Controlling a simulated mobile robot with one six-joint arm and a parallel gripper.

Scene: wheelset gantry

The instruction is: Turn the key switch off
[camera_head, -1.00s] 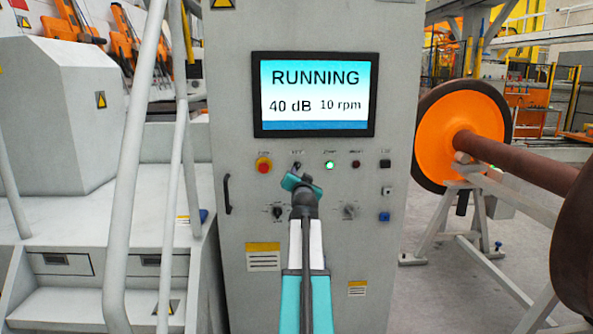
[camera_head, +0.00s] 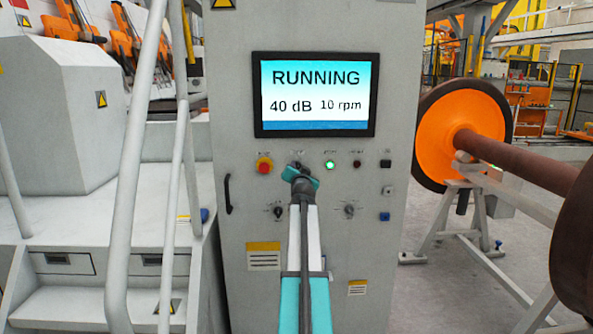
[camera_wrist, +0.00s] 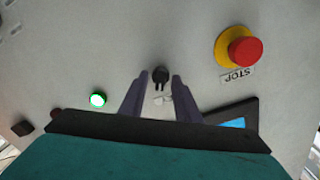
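The key switch (camera_wrist: 160,76) is a small dark knob on the grey panel, seen in the wrist view between my fingertips. In the head view the key switch (camera_head: 297,165) shows only partly above my gripper (camera_head: 303,174), which covers much of it. My gripper (camera_wrist: 159,82) is open, with one dark finger on each side of the switch. I cannot tell whether the fingers touch it. The screen (camera_head: 316,95) on the cabinet reads RUNNING, 40 dB, 10 rpm.
A red emergency stop on yellow (camera_head: 264,166) is left of the switch. A lit green button (camera_head: 330,165) is to its right. Rotary knobs (camera_head: 349,211) sit lower. A handrail (camera_head: 140,150) stands left; an orange wheelset (camera_head: 440,135) stands right.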

